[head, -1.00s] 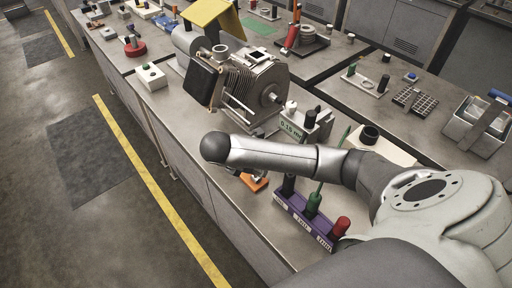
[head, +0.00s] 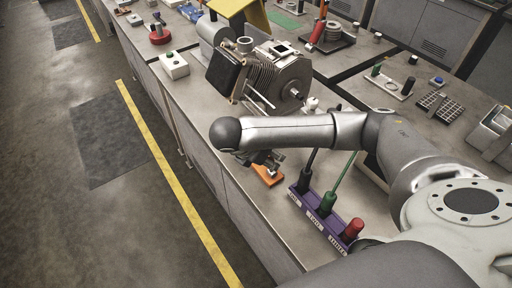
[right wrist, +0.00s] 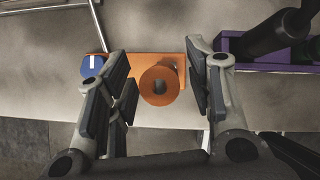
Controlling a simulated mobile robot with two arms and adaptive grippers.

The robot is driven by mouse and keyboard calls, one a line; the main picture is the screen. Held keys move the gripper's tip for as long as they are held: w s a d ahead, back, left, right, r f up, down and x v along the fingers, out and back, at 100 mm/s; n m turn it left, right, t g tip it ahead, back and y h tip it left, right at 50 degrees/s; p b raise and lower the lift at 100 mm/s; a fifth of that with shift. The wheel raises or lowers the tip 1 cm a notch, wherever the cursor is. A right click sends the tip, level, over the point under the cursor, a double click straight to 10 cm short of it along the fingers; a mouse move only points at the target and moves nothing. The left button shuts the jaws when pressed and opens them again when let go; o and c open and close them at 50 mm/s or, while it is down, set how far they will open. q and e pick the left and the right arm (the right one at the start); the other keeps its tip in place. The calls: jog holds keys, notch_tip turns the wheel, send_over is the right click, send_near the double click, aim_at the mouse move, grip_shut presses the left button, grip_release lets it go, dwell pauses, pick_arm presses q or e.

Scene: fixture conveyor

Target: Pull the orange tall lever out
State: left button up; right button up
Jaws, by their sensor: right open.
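The orange lever (right wrist: 160,84) shows in the right wrist view as a round orange piece with a dark centre, seen end-on over a flat orange plate. In the head view only part of its orange base (head: 268,176) shows at the bench's front edge; the rest is hidden by my right arm and gripper. My right gripper (right wrist: 164,88) is open, with one finger on each side of the round piece and a visible gap on both sides. In the head view my right gripper (head: 262,158) is mostly hidden under the forearm. My left gripper is not in view.
A purple rack (head: 318,222) with black, green and red handled tools stands close to the right of the lever. A grey finned machine (head: 262,82) stands behind. A blue piece (right wrist: 92,66) lies left of the lever. The floor aisle at left is clear.

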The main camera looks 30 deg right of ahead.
jog(key=v, duration=0.8)
jog(key=shift+a+r, duration=0.1)
